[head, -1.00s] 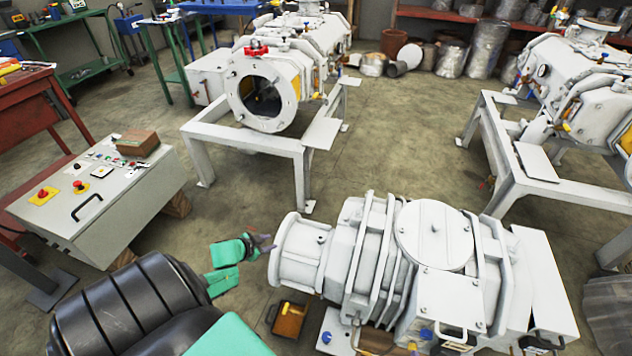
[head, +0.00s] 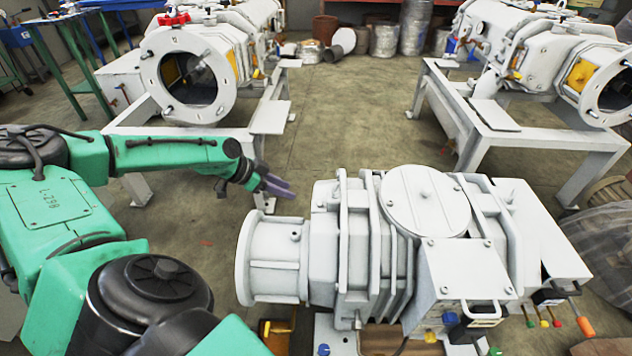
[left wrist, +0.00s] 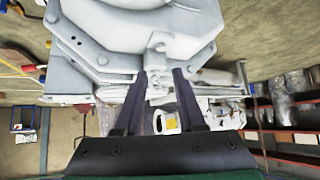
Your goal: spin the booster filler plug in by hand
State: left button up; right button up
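The booster (head: 390,250) is the white ribbed machine in the front centre of the head view, with a round flange at its left end and a round cover on top. A small plug-like fitting (head: 295,236) sits on its left neck; I cannot tell whether this is the filler plug. My left gripper (head: 277,187) is above and behind that neck, apart from the booster. In the left wrist view its two dark fingers (left wrist: 165,82) stand apart, with white machinery visible beyond and between them. I see nothing clearly held. My right gripper is not in view.
A white pump (head: 190,80) on a frame stands behind on the left, and another (head: 540,60) behind on the right. Open floor (head: 350,130) lies between them. A screwdriver with an orange handle (head: 583,325) and other small tools are at the booster's right front.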

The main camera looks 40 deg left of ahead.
aim_at(319, 203)
pick_arm(q)
jog(key=b+x, duration=0.1)
jog(key=x, duration=1.1)
jog(key=shift+f, duration=0.1)
grip_shut()
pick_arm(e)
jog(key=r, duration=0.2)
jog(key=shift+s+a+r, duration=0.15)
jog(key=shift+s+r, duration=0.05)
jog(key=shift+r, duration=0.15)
